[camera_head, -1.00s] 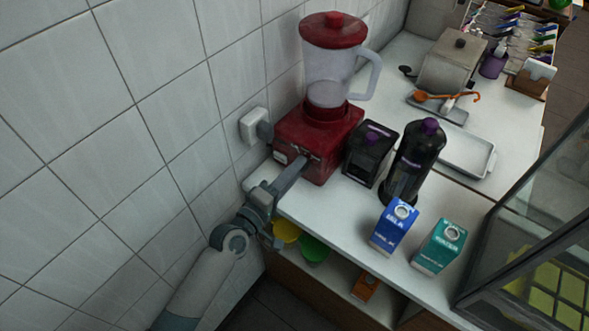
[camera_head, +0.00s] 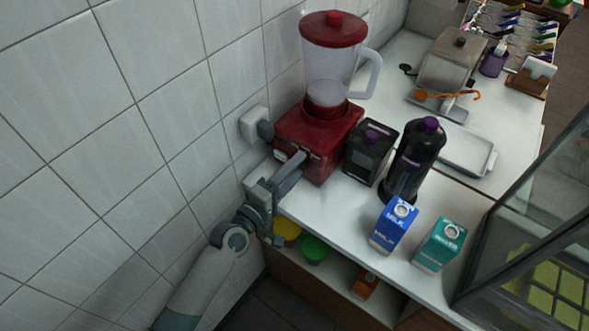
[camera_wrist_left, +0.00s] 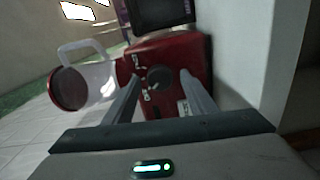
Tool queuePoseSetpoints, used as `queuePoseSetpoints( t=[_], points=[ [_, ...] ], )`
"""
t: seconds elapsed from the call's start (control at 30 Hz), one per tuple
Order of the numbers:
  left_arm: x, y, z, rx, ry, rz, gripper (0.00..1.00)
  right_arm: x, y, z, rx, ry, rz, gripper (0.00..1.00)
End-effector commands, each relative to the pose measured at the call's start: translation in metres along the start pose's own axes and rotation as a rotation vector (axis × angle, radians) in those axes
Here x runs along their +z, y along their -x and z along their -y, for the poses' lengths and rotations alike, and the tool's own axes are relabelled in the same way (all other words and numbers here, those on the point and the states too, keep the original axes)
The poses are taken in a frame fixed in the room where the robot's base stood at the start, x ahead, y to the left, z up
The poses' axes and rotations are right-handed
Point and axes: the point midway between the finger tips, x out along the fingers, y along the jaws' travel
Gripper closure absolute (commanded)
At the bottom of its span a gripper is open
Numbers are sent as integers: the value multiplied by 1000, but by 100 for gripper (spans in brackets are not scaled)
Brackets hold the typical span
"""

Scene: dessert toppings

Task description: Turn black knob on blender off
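The red blender (camera_head: 318,140) stands at the left end of the white counter, against the tiled wall, with its clear jug and red lid on top. In the left wrist view, the black knob (camera_wrist_left: 159,78) is on the face of the red base (camera_wrist_left: 183,57). My left gripper (camera_head: 299,158) reaches the front of the base from the lower left. In the wrist view, its fingers (camera_wrist_left: 160,82) are apart, one on each side of the knob, with gaps visible. I cannot tell whether either finger touches the base. The knob is hidden in the head view. My right gripper is not in view.
A black container (camera_head: 369,150) and a dark bottle with a purple cap (camera_head: 414,160) stand close right of the blender. A blue carton (camera_head: 393,226) and a green carton (camera_head: 439,245) stand nearer the front edge. A wall socket (camera_head: 254,126) is left of the blender.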

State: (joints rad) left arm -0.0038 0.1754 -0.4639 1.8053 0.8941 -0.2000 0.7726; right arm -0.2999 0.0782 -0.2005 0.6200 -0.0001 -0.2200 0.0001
Motion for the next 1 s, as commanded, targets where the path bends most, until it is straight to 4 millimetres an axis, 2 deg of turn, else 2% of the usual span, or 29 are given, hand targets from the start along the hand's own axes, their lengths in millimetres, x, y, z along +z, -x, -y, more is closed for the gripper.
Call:
queuePoseSetpoints(
  t=[0.27, 0.47, 1.0],
  points=[
    [0, 7, 1, 0, -1, 0, 49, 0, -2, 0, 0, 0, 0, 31],
    [0, 29, 2, -1, -2, 0, 49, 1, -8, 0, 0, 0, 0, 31],
    [1, 135, 4, -3, 0, 1, 49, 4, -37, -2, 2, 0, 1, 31]
  ],
)
